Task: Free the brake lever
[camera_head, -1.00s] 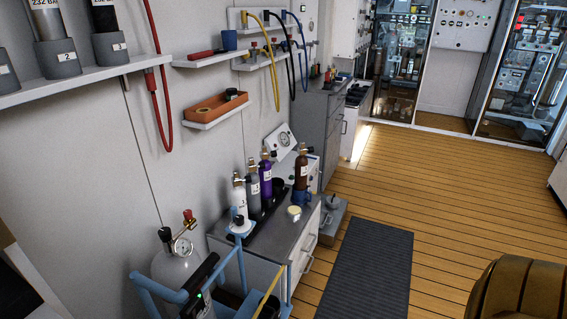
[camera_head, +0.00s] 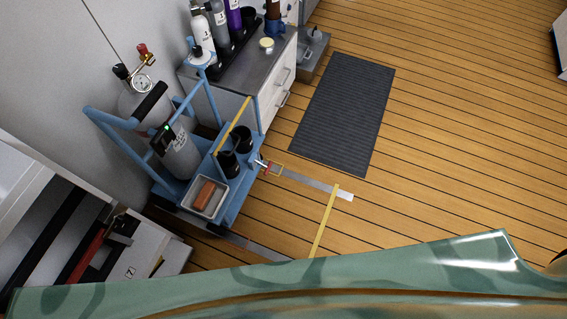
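A blue trolley (camera_head: 232,203) stands on the floor at the left of the head view and carries a grey cylinder with a gauge. Neither of my grippers is in view.
Grey strips (camera_head: 318,186) and a yellow strip (camera_head: 325,222) lie on the wooden floor right of the trolley. A dark mat (camera_head: 343,112) lies beyond. A cabinet (camera_head: 262,65) with bottles stands behind. A glossy green patterned surface (camera_head: 420,264) crosses the near edge.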

